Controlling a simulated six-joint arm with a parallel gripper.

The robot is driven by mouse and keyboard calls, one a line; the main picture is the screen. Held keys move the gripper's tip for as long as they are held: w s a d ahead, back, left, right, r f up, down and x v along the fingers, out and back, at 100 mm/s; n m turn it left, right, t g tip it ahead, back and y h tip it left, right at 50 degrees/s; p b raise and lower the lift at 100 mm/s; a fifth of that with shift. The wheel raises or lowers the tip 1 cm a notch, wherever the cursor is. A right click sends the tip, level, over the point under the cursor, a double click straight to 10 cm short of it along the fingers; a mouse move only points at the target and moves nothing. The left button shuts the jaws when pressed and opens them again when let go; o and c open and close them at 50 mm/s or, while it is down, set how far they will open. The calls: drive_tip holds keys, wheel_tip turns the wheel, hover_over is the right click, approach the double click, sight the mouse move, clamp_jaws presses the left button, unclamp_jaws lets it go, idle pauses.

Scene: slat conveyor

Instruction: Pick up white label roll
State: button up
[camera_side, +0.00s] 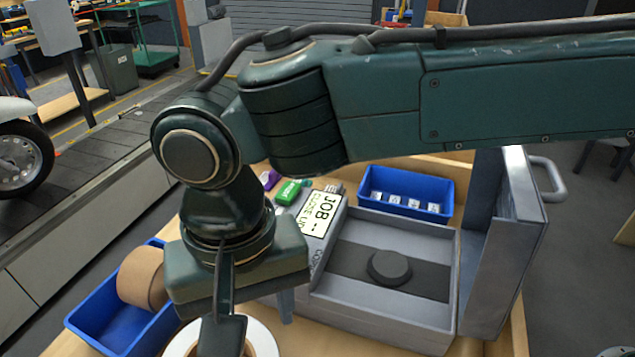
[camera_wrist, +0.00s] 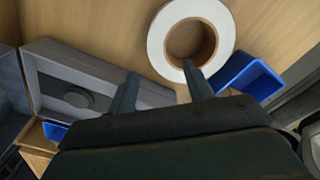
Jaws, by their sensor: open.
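The white label roll (camera_side: 262,340) lies flat on the wooden bench at the bottom of the side view, partly hidden by my gripper and cut off by the frame edge. In the wrist view the white label roll (camera_wrist: 159,38) shows whole except at its near rim, as a white ring with a brown core and open centre. My gripper (camera_wrist: 160,74) is open and empty. In the wrist view its right fingertip overlaps the roll's near rim, and the left fingertip is left of the roll. In the side view my gripper (camera_side: 252,318) points down over the roll; contact cannot be told.
A blue bin (camera_side: 88,310) with a brown roll (camera_side: 143,278) stands left of the gripper. A grey machine tray (camera_side: 350,262) with a dark round knob stands to the right, beside a "JOB" display (camera_side: 320,212). Another blue bin (camera_side: 376,180) is behind. A conveyor (camera_side: 95,150) runs at left.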

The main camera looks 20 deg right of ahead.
sight(262, 352)
drive_tip(key=shift+f, duration=2.15)
drive_tip(key=shift+f, duration=0.1)
drive_tip(key=shift+d+f, duration=0.1)
drive_tip(key=shift+f, duration=2.4)
drive_tip(key=shift+r, duration=0.1)
clamp_jaws()
